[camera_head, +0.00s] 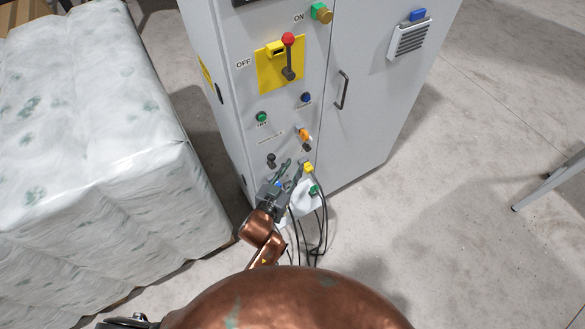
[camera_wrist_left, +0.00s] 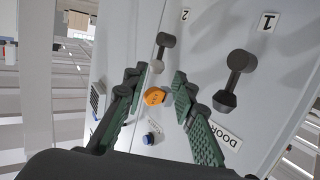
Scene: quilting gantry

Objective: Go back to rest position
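My left gripper (camera_head: 291,169) is in front of the lower part of a grey control cabinet (camera_head: 369,103), just below the row of dark switch knobs. In the left wrist view its two green-padded fingers (camera_wrist_left: 158,78) stand apart with a gap between them. An orange knob (camera_wrist_left: 155,96) shows in that gap, behind the fingers on the panel; I see no finger closed on it. In the head view an orange knob (camera_head: 304,134) sits on the panel above the gripper. My right gripper is not in view.
The cabinet carries a red-knobbed lever (camera_head: 289,57) on a yellow plate (camera_head: 267,69), and a door handle (camera_head: 342,90). Dark cables (camera_head: 321,235) hang near the gripper. A wrapped pale block (camera_head: 92,130) stands left. Clear floor (camera_head: 470,130) lies right, with a grey metal leg (camera_head: 549,184).

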